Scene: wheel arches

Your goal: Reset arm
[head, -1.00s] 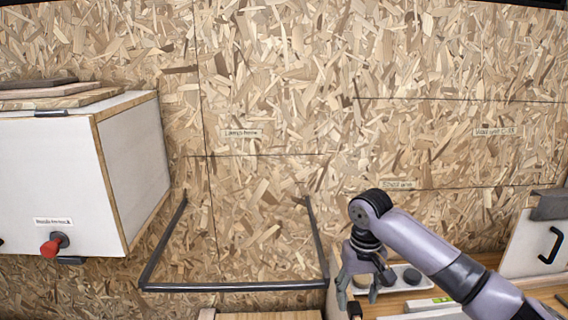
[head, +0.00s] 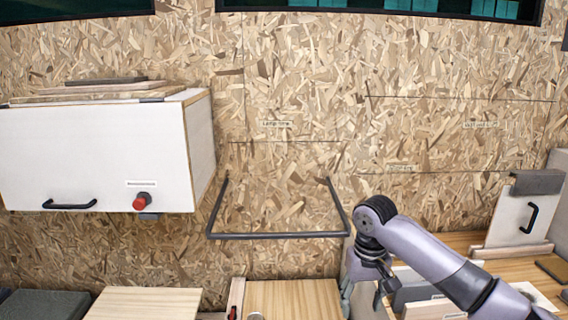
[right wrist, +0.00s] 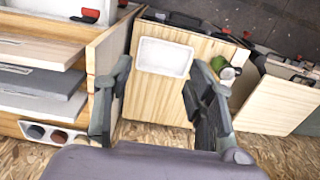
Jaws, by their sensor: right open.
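My right arm comes in from the right in the head view. Its right gripper (head: 367,298) points down over the workbench, in front of the chipboard wall. In the right wrist view the two fingers of the right gripper (right wrist: 155,105) stand wide apart with nothing between them. Beyond the fingers lies a wooden surface with a white tray (right wrist: 163,57) on it. My left gripper does not show in either view.
A white cabinet (head: 95,158) with a red knob (head: 140,202) hangs at left. A dark bar frame (head: 278,236) is on the wall. A white panel with a black handle (head: 530,218) stands at right. Wooden tops (head: 295,297) lie below.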

